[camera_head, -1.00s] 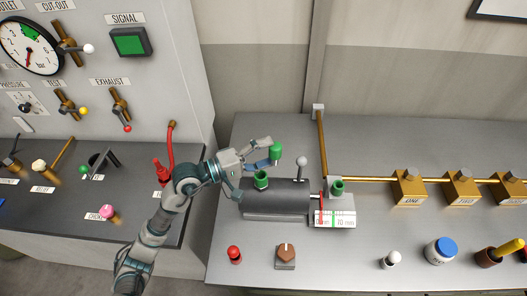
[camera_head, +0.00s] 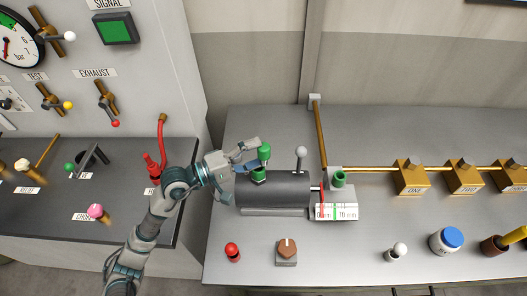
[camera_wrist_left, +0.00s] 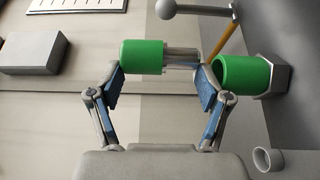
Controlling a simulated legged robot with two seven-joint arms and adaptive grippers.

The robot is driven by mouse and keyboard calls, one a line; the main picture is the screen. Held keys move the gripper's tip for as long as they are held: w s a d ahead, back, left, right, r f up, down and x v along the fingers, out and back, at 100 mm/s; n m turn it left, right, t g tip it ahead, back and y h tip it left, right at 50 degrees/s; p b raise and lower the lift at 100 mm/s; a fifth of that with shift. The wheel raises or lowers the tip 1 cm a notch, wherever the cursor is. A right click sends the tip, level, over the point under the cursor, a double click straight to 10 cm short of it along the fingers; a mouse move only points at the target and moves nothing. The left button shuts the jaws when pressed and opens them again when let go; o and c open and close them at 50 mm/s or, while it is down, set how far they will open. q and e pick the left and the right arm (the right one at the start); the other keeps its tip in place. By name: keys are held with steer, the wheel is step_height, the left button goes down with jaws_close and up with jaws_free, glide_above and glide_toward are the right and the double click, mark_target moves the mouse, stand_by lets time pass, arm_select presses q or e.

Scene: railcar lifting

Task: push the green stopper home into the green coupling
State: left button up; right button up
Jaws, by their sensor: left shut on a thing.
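The green stopper (camera_head: 264,151) is held upright at the fingertips of my left gripper (camera_head: 256,154), which is shut on it. In the left wrist view the stopper (camera_wrist_left: 142,57) has a grey metal stem pointing toward the green coupling (camera_wrist_left: 242,78). In the head view the coupling (camera_head: 258,176) stands on top of the dark cylinder (camera_head: 275,190), just below the stopper. The stem's end is partly hidden by a finger, so I cannot tell whether it has entered the coupling. My right gripper is out of view.
A lever with a grey ball (camera_head: 301,152) rises from the cylinder, right of the stopper. Another green fitting (camera_head: 339,179) stands farther right by the scale plate (camera_head: 336,212). A red hose (camera_head: 161,150) is left of my arm. The bench front has a red knob (camera_head: 232,250).

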arm_select(q)
steer(key=a, duration=0.4)
steer(key=shift+a+f, duration=0.3)
steer(key=shift+f, duration=0.05)
steer(key=d, duration=0.4)
steer(key=shift+d, duration=0.1)
steer(key=shift+s+d, duration=0.1)
steer(key=shift+d, duration=0.25)
steer(key=shift+a+f, duration=0.1)
steer(key=shift+a, duration=0.15)
steer(key=shift+a+b, duration=0.9)
steer(key=shift+a, duration=0.45)
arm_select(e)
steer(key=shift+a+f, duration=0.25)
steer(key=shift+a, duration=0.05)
